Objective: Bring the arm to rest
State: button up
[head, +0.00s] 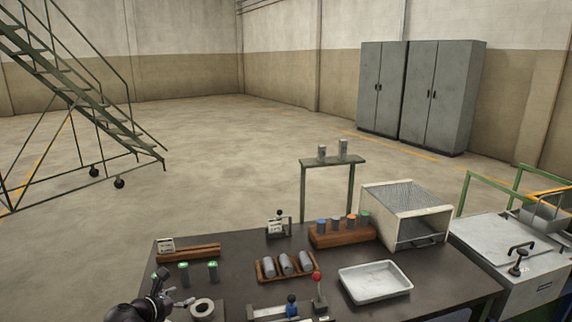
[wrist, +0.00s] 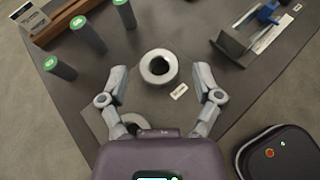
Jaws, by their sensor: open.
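My gripper (wrist: 161,72) is open and empty in the wrist view, its two fingers spread wide to the left and right of a pale grey ring (wrist: 147,79). The ring lies between the fingers in the picture, and neither finger appears to grip it. In the head view my gripper (head: 172,296) is at the lower left, over the near left part of the dark table (head: 230,258). The ring (head: 202,308) shows just right of it. Most of my arm is outside the head view.
Green-topped grey cylinders (head: 213,271) stand close to my gripper. A rack of grey billets (head: 286,264), a red-knobbed lever (head: 317,288), a white tray (head: 375,282) and a wire-mesh box (head: 407,215) occupy the table. Open floor (head: 220,150) lies behind it.

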jog(key=d+f+m+g, duration=0.2)
jog(key=d+m, duration=0.2)
jog(key=d, duration=0.5)
jog(key=w+d+f+m+g, duration=0.1)
jog(key=d+f+m+g, duration=0.1)
jog(key=d+m, duration=0.3)
jog(key=w+d+f+m+g, duration=0.1)
jog(key=d+f+m+g, duration=0.2)
jog(key=d, duration=0.9)
jog(key=shift+d+m, duration=0.3)
jog(key=shift+m, duration=0.9)
jog(key=s+d+m+g, duration=0.1)
jog(key=d+m, duration=0.1)
jog(key=d, duration=0.1)
jog(key=s+d+f+m+g+y, duration=0.1)
jog(key=d+m, duration=0.1)
jog(key=d, duration=0.1)
jog(key=s+d+f+m, duration=0.1)
jog(key=d+m, duration=0.1)
jog(key=d, duration=0.1)
jog(key=shift+s+d+f+m+g+y, duration=0.15)
jog(key=shift+d+m+g+y, duration=0.15)
jog(key=shift+d+g, duration=0.1)
jog(key=s+d+f+m+g+y, duration=0.1)
jog(key=s+d+m+g+y, duration=0.1)
jog(key=s+d+m, duration=0.4)
jog(key=shift+d+m+y, duration=0.9)
jog(key=shift+d+m, duration=0.7)
jog(key=shift+m, duration=0.1)
jog(key=shift+s, duration=0.1)
